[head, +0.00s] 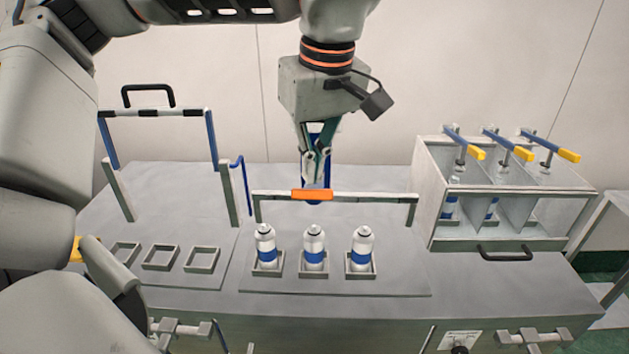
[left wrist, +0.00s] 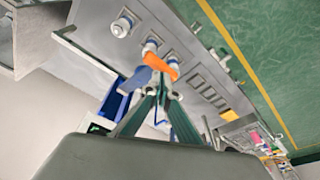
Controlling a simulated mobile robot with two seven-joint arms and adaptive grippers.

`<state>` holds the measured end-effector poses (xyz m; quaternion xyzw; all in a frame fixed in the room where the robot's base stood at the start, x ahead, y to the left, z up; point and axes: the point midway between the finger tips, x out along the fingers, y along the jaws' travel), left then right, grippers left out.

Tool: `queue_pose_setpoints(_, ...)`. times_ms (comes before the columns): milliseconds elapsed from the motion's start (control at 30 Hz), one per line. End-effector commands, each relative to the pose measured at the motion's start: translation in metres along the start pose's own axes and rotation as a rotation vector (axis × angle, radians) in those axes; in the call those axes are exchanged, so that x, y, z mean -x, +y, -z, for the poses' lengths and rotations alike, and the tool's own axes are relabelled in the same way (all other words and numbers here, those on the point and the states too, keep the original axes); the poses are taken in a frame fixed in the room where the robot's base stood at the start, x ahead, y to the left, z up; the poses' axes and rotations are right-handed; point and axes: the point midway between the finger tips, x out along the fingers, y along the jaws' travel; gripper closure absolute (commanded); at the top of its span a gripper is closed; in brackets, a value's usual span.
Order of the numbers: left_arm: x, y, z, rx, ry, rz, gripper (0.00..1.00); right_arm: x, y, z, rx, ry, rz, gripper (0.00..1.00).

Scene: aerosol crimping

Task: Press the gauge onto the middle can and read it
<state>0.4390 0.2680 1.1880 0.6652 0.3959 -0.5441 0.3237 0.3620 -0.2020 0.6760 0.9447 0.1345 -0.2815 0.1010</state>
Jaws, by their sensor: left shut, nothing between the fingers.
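Three white cans with blue bands stand upright in square holders: the left can (head: 266,245), the middle can (head: 314,247) and the right can (head: 361,248). My left gripper (head: 317,183) points down above and behind the middle can, shut and empty, close to the orange piece (head: 312,194) on a raised bar. It also shows in the left wrist view (left wrist: 160,94), near the orange piece (left wrist: 173,70) and a blue part (left wrist: 136,80). Whether it touches them I cannot tell. I cannot clearly make out the gauge. My right gripper is not in view.
The bar (head: 372,196) spans behind the cans. Empty square holders (head: 161,257) and a black-handled frame (head: 150,113) are at left. An open-fronted cabinet (head: 430,200) with yellow-tipped levers (head: 523,154) stands at right. The worktop in front of the cans is clear.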

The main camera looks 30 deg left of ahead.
Motion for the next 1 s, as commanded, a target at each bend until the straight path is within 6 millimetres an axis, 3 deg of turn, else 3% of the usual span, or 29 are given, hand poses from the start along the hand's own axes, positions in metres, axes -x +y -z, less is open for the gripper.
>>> queue_pose_setpoints(567, 0.000, 0.000, 0.000, 0.000, 0.000, 0.000, 1.00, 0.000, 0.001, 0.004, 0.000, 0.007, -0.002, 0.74)
queue_pose_setpoints(1000, -0.014, 0.000, -0.003, -0.001, 0.000, 0.002, 1.00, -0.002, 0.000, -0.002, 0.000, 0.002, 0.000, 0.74)
